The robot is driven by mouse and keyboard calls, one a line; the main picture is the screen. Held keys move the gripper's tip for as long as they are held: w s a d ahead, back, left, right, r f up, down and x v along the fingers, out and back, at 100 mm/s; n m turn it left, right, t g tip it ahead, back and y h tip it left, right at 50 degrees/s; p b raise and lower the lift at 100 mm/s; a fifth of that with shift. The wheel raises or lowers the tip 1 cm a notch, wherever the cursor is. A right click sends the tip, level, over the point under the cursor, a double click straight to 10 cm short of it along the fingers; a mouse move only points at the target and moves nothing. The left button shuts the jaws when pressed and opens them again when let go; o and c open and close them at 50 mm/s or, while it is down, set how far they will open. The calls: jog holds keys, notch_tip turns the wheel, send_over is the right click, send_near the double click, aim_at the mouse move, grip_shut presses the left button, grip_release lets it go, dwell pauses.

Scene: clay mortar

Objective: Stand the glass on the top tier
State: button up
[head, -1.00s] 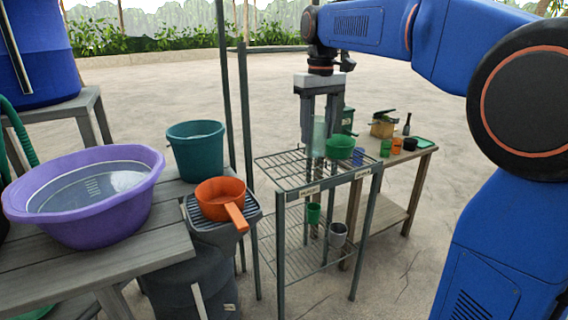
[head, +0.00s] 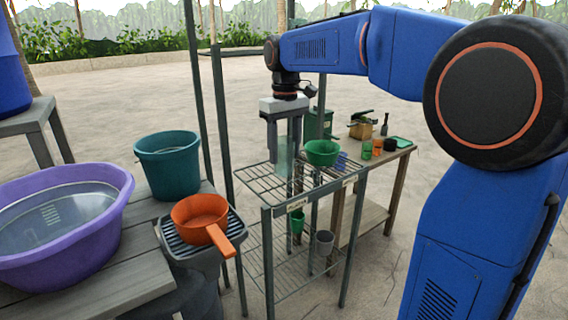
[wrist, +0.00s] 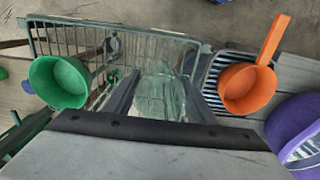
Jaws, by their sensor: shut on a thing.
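My gripper (head: 285,143) is shut on a clear glass (head: 283,160), holding it upright over the wire rack's top tier (head: 258,190). In the wrist view the glass (wrist: 158,97) shows between the two fingers, with the tier's bars (wrist: 75,45) below it. Whether the glass's base touches the bars I cannot tell. A green bowl (head: 322,153) stands on the top tier to the right of the glass; it shows left of my gripper in the wrist view (wrist: 60,82). The tier is bare to the left of the glass.
An orange pan (head: 198,212) rests on a slatted stand left of the rack, near a teal bucket (head: 168,160) and purple basin (head: 60,215). The lower tier holds a green cup (head: 298,222) and a grey cup (head: 324,242). A wooden table (head: 395,158) with cups stands behind right.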

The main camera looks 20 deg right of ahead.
aim_at(285, 162)
jog(key=shift+f, duration=1.95)
jog(key=shift+f, duration=0.1)
jog(key=o, duration=1.2)
notch_tip(285, 162, up, 12)
jog(key=shift+r, duration=0.1)
